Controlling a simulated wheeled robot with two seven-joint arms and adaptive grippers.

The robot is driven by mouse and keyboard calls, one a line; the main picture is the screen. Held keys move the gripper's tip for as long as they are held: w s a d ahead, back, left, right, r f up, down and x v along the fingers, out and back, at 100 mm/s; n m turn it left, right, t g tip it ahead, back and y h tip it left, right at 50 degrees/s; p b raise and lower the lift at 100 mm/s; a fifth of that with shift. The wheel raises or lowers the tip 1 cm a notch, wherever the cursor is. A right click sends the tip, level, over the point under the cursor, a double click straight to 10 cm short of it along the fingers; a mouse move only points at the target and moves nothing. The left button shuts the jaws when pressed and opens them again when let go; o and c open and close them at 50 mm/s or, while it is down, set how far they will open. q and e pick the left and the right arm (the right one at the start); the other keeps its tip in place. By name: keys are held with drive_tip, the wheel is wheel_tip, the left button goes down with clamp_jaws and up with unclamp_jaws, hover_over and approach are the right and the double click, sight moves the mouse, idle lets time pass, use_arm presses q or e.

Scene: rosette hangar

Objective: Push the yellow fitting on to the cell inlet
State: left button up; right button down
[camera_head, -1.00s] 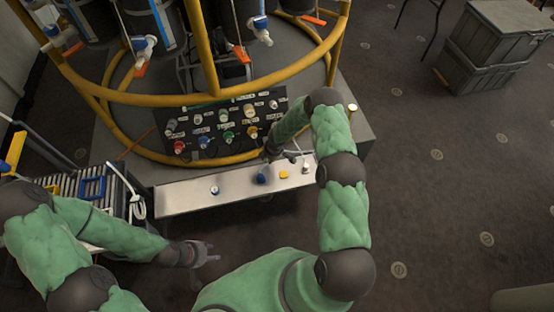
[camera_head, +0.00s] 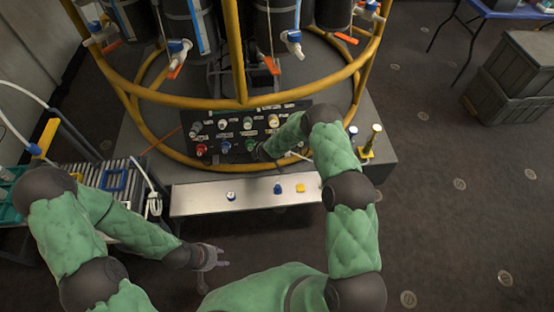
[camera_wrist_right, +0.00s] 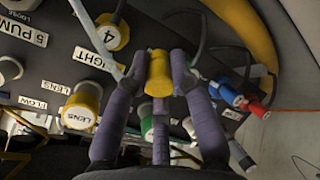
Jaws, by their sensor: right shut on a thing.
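The yellow fitting (camera_wrist_right: 158,72) is between the purple fingertips of my right gripper (camera_wrist_right: 157,82), which is shut on it. In the head view my right gripper (camera_head: 258,152) is at the lower part of the black labelled panel (camera_head: 228,130), largely hidden by its own arm. The wrist view shows the panel's ports close behind the fitting, including a yellow one labelled LENS (camera_wrist_right: 82,107) and a green one (camera_wrist_right: 147,122). I cannot tell which port is the cell inlet, or whether the fitting touches one. My left gripper (camera_head: 212,257) is empty and open, low in front of the tray.
The metal tray (camera_head: 250,204) holds a white piece, a blue piece (camera_head: 277,188) and another yellow piece (camera_head: 300,187). A yellow tube frame (camera_head: 245,103) surrounds the panel. Red and blue plugs (camera_wrist_right: 230,95) and loose cables crowd the panel. A slotted rack stands at left.

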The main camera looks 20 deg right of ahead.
drive_tip(key=w+a+r+t+h, duration=0.1)
drive_tip(key=w+a+r, duration=0.2)
drive_tip(key=a, duration=0.3)
drive_tip(key=w+a+r+m+t, duration=0.1)
drive_tip(key=w+a+r+t, duration=0.15)
drive_tip(key=a, duration=0.25)
drive_tip(key=w+a+r+t+h, duration=0.1)
drive_tip(key=w+a+r, duration=0.25)
drive_tip(key=a, duration=0.25)
drive_tip(key=shift+g, duration=0.25)
drive_tip(key=shift+x, duration=2.45)
drive_tip(key=shift+w+r, duration=0.1)
drive_tip(key=shift+r, duration=0.1)
drive_tip(key=shift+b, duration=0.5)
drive_tip(key=shift+b, duration=0.95)
drive_tip(key=shift+b, duration=0.35)
